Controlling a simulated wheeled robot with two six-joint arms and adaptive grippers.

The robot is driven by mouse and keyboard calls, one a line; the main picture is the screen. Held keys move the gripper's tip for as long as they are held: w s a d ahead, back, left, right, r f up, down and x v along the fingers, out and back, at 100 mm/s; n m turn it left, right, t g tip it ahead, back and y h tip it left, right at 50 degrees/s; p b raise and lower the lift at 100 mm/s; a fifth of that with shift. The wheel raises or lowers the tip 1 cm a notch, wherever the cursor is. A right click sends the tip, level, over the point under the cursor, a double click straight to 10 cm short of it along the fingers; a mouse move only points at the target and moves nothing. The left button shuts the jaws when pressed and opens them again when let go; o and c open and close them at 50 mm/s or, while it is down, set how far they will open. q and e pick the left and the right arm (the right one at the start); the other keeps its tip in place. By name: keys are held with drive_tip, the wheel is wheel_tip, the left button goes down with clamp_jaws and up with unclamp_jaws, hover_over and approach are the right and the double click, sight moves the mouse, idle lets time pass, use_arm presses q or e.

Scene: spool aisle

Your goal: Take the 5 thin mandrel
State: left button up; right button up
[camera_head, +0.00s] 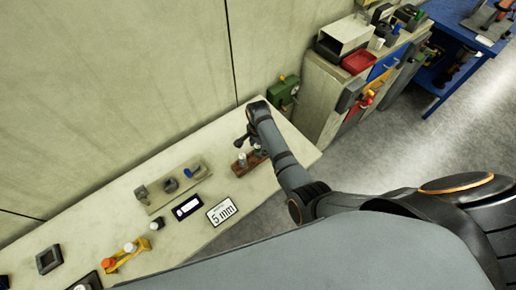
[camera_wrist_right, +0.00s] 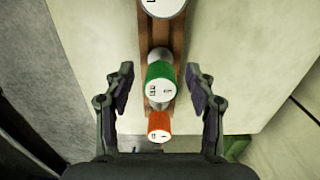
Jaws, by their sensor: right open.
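A brown wooden rack (camera_head: 239,168) stands near the right end of the pale bench. In the right wrist view the rack (camera_wrist_right: 178,42) carries a large white-topped piece (camera_wrist_right: 163,6), a green mandrel with a white labelled top (camera_wrist_right: 160,86) and a smaller orange mandrel with a white top (camera_wrist_right: 159,125). The labels are too small to read surely, so I cannot tell which is the 5 thin one. My right gripper (camera_wrist_right: 161,78) is open, its fingers apart on either side of the green mandrel and not touching it. My left gripper is out of view.
A "5 mm" sign (camera_head: 221,211) and a dark-framed label (camera_head: 187,207) lie left of the rack. A board with small parts (camera_head: 160,189) and a yellow holder (camera_head: 126,256) are further left. A wall runs behind; a green machine (camera_head: 284,90) stands by the far right corner.

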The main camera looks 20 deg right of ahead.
clamp_jaws()
drive_tip(key=shift+r, duration=0.15)
